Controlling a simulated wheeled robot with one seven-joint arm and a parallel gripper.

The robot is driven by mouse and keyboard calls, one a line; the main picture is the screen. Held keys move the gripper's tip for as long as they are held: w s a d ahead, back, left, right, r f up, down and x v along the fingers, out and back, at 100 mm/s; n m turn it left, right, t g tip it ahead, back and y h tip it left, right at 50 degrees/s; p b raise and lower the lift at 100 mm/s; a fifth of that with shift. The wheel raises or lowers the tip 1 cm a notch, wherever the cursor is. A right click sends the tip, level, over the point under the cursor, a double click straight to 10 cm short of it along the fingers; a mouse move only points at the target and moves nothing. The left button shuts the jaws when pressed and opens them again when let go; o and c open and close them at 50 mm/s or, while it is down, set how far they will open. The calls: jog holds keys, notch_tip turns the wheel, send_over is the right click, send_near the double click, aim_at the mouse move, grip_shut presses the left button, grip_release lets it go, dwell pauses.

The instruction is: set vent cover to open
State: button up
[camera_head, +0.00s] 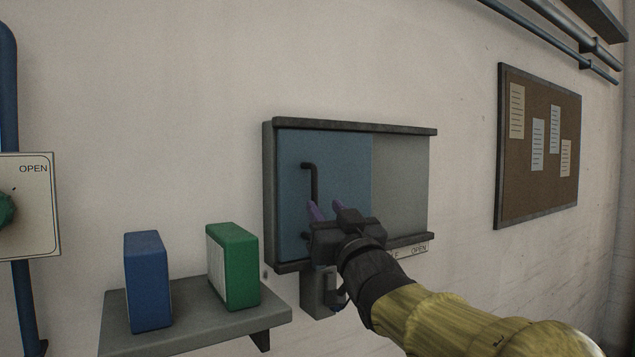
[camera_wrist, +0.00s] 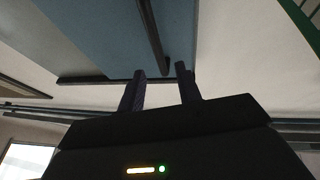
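The vent cover is a blue sliding panel (camera_head: 345,165) at the left of a grey wall frame (camera_head: 350,125); the right part of the frame shows a plain grey area. A black upright bar handle (camera_head: 314,178) stands on the panel's left part. My gripper (camera_head: 326,208) is in front of the panel beside the handle's lower part, hiding some of it. In the wrist view my gripper (camera_wrist: 160,74) is open, its two fingers apart. The handle (camera_wrist: 152,38) shows there between and beyond the fingertips, and contact cannot be told. The blue panel (camera_wrist: 100,35) fills the upper left there.
A grey box (camera_head: 318,292) sits below the frame. A shelf (camera_head: 215,322) with blue (camera_head: 148,282) and green (camera_head: 234,265) binders stands lower left. A corkboard (camera_head: 540,145) hangs at right.

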aim_at(316, 194)
jog(key=p+x, duration=0.3)
jog(key=x, duration=0.4)
jog(key=shift+c, duration=0.4)
grip_shut()
